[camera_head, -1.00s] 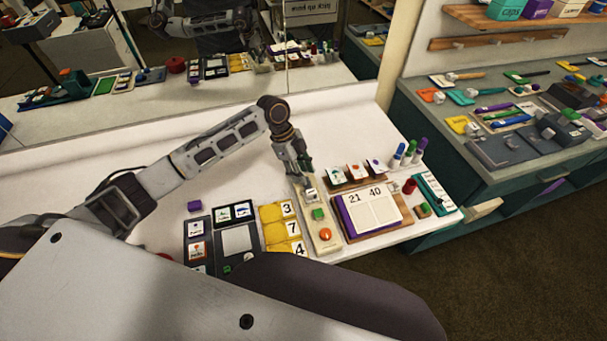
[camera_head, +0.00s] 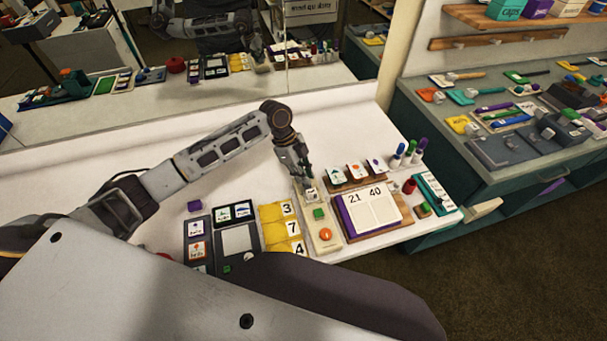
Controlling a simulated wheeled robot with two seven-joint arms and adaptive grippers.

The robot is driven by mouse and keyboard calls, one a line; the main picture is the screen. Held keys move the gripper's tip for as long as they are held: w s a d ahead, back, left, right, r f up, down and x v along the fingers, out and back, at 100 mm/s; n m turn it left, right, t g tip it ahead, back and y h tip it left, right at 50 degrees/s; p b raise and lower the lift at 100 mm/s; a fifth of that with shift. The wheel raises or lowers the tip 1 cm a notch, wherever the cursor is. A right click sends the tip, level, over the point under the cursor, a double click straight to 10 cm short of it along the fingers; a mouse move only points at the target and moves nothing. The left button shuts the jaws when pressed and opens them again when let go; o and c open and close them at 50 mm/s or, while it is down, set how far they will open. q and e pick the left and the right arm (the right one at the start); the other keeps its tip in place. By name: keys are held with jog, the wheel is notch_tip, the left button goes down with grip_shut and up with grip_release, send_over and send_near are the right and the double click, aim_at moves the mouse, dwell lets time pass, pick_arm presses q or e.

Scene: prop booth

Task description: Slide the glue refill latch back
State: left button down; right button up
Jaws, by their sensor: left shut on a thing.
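A narrow cream panel (camera_head: 325,244) lies on the white counter. My left gripper (camera_head: 308,184) reaches down onto this far end and is shut on the small piece. The fingers hide part of it. My right gripper is not in view.
Right of the panel stands a purple-edged board (camera_head: 348,219) showing 21 and 40, with picture cards (camera_head: 355,172) behind it. Yellow number tiles (camera_head: 272,232) and a dark card tray (camera_head: 197,224) lie to the left. A mirror runs along the back. The counter's far left is bare.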

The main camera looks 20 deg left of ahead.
pick_arm(q)
jog(key=shift+w+a+r+p, duration=0.1)
jog(key=shift+w+a+p, duration=0.3)
jog(key=shift+w, duration=0.2)
jog(key=shift+w+a, duration=0.1)
jog(key=shift+w, duration=0.1)
jog(key=shift+a, duration=0.1)
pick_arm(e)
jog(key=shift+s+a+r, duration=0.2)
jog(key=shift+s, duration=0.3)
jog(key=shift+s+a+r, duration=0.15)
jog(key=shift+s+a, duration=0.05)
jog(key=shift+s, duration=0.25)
pick_arm(q)
jog(key=shift+w, duration=0.1)
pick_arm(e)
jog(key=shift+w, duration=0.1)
pick_arm(q)
jog(key=c, duration=1.4)
grip_release()
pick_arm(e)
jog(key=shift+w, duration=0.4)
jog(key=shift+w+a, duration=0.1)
